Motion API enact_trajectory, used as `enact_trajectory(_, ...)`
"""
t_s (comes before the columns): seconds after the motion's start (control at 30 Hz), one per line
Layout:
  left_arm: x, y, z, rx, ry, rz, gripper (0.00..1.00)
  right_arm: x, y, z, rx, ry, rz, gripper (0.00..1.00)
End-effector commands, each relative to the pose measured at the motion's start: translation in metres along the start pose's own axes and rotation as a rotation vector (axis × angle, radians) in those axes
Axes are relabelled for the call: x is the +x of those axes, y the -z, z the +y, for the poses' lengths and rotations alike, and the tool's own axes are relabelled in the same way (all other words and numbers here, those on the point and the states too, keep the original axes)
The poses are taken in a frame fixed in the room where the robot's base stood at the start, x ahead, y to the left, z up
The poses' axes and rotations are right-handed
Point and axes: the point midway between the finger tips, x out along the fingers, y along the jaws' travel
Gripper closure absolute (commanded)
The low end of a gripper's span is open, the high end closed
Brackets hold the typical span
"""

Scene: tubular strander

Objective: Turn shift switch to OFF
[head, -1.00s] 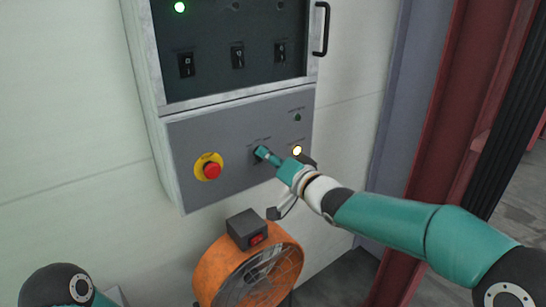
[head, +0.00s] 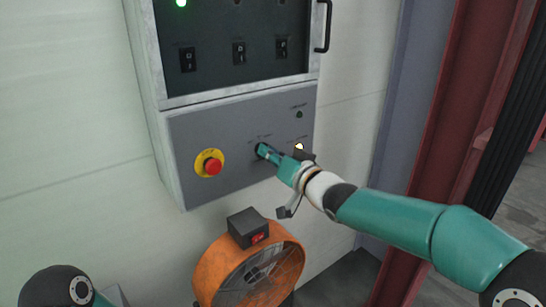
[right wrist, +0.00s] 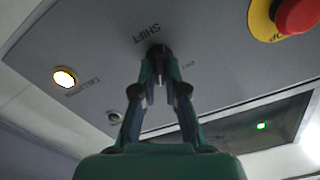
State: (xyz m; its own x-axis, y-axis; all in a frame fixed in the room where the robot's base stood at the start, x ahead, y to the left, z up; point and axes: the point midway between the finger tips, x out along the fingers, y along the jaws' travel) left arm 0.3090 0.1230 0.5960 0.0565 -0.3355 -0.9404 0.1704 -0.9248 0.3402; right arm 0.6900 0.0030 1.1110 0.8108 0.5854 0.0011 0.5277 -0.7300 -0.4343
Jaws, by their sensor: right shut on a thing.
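The shift switch (right wrist: 157,50) is a small dark knob on the grey lower panel (head: 228,120), under the printed word SHIFT in the right wrist view. My right gripper (head: 263,151) reaches the panel from the right, with its two fingertips closed around the knob. In the right wrist view the gripper (right wrist: 159,68) has a fingertip on each side of the knob. The fingers hide most of the knob, so its pointing direction cannot be told. My left gripper is out of view; only a part of my left arm shows at the lower left.
A red emergency button (head: 212,167) on a yellow ring is left of the switch. A lit yellowish lamp (head: 299,147) is close to my right wrist. Above are rocker switches (head: 239,53) and a door handle (head: 323,26). An orange fan (head: 222,268) stands below.

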Motion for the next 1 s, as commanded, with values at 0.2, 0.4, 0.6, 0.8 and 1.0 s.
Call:
enact_trajectory(0.2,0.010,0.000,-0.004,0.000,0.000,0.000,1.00,0.000,-0.002,0.002,-0.183,-0.004,-0.001,1.00)
enact_trajectory(0.4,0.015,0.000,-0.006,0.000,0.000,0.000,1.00,0.000,-0.002,0.001,-0.322,-0.003,-0.002,1.00)
enact_trajectory(0.6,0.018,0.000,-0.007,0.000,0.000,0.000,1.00,0.001,-0.002,0.000,-0.408,-0.003,-0.003,1.00)
enact_trajectory(0.8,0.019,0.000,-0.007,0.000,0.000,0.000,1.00,0.001,-0.002,-0.001,-0.445,-0.002,-0.004,1.00)
enact_trajectory(1.0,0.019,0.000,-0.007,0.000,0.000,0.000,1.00,0.001,-0.002,-0.001,-0.450,-0.002,-0.004,1.00)
